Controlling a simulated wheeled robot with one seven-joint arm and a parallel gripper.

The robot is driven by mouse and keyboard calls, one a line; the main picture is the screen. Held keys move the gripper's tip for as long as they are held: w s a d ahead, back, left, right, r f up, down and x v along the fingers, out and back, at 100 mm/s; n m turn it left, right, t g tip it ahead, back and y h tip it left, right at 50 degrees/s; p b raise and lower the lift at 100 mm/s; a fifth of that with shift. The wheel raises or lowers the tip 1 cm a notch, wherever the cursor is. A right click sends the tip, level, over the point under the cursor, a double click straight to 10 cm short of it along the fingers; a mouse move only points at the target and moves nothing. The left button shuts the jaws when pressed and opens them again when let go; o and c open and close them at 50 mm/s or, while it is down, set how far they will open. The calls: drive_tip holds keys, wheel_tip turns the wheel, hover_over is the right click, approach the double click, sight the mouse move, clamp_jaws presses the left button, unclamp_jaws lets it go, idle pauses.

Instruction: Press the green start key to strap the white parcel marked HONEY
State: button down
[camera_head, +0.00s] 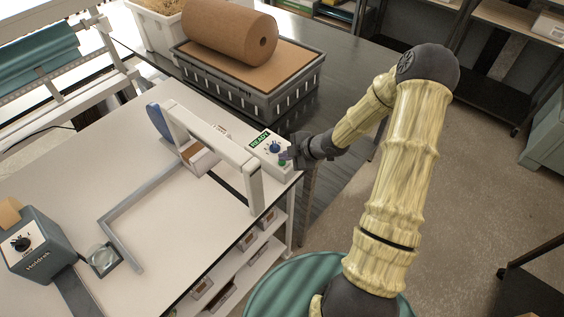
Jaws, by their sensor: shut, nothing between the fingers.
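A strapping machine with a pale arch (215,140) stands on the white table. Its control box (237,130) carries a lit green READY display (260,138), a blue knob (274,147) and a small green key (283,163) at the near right end. My gripper (286,155) is shut and empty, with its fingertips right at the green key. I cannot tell whether they touch it. A small parcel (203,162), partly white and brown, sits under the arch and is partly hidden by it. No marking on it can be read.
A grey crate (270,103) with a large brown paper roll (230,32) stands on the dark counter behind. A grey angled bar (120,225) lies on the white table, with a dark Holdrell device (30,245) at left. Shelves with small boxes (247,238) are below.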

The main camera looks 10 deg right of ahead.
sight(285, 163)
drive_tip(key=shift+f+b, duration=0.35)
drive_tip(key=shift+f, duration=0.1)
idle(0.8)
drive_tip(key=shift+r, duration=0.15)
drive_tip(key=shift+r+p, duration=0.8)
drive_tip(key=shift+p, duration=0.1)
wheel_tip(285, 163, up, 5)
drive_tip(key=p, duration=0.4)
drive_tip(key=shift+p, duration=0.35)
